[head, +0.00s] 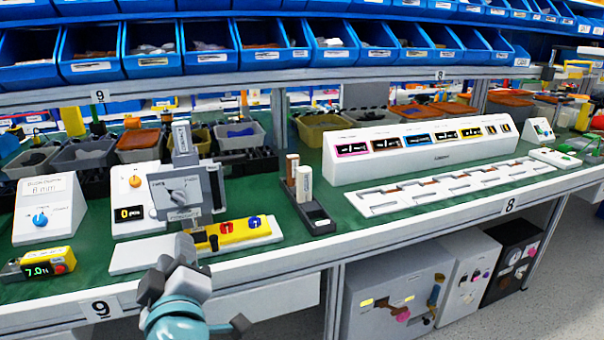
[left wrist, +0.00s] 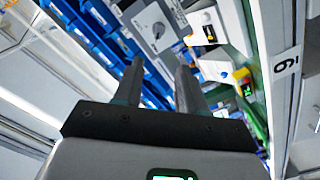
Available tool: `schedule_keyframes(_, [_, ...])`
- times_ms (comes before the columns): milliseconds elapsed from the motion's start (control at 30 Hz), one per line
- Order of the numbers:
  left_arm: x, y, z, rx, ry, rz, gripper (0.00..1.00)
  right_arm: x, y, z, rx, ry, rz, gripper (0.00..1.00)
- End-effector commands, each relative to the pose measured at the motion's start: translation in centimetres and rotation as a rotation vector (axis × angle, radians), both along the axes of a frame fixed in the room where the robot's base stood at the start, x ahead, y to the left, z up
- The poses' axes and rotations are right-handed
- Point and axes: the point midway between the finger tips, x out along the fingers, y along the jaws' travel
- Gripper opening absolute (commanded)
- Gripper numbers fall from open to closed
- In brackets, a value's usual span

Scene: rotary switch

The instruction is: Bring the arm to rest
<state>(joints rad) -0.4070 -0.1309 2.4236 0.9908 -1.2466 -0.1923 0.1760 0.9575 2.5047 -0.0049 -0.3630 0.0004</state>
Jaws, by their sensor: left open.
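My right gripper is in neither view.
A white box with an orange knob (head: 135,181) stands left of the switch. A yellow block with red and blue knobs (head: 236,233) lies to its right. A black stand (head: 315,215) is farther right. Blue bins (head: 152,45) line the shelf above.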

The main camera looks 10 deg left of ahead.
Motion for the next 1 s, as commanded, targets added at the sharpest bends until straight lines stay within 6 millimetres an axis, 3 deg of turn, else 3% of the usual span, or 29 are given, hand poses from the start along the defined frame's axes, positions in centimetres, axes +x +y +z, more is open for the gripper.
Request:
schedule_keyframes(67, [0.6,0.9,-1.7,0.014,0.048,0.029,0.4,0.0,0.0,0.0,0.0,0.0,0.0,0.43])
schedule_keyframes(167, [2.1,1.9,-7.1,0.056,0.191,0.067,0.4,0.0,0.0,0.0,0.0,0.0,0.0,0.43])
schedule_keyframes(267, [3.9,2.3,-15.0,0.133,0.387,0.041,0.4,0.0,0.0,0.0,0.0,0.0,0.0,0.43])
schedule_keyframes(367, [4.5,1.4,-23.4,0.169,0.58,-0.074,0.4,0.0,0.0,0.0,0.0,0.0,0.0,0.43])
schedule_keyframes(467, [3.6,-0.4,-31.6,0.159,0.762,-0.227,0.4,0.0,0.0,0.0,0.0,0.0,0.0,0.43])
schedule_keyframes(500, [2.7,-1.3,-34.7,0.144,0.832,-0.297,0.4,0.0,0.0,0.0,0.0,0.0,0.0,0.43])
schedule_keyframes(600, [-0.3,-4.1,-41.3,0.087,0.993,-0.471,0.4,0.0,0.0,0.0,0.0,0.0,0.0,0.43])
schedule_keyframes(700, [-3.9,-6.9,-45.9,0.022,1.119,-0.634,0.4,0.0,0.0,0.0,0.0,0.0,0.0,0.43])
schedule_keyframes(800, [-7.5,-9.7,-49.0,-0.041,1.224,-0.793,0.4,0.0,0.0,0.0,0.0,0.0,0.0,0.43])
schedule_keyframes(900, [-11.1,-12.6,-50.6,-0.092,1.313,-0.962,0.4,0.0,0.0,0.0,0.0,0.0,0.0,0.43])
schedule_keyframes(1000, [-14.3,-15.0,-50.5,-0.129,1.392,-1.154,0.4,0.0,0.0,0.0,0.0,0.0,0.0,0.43])
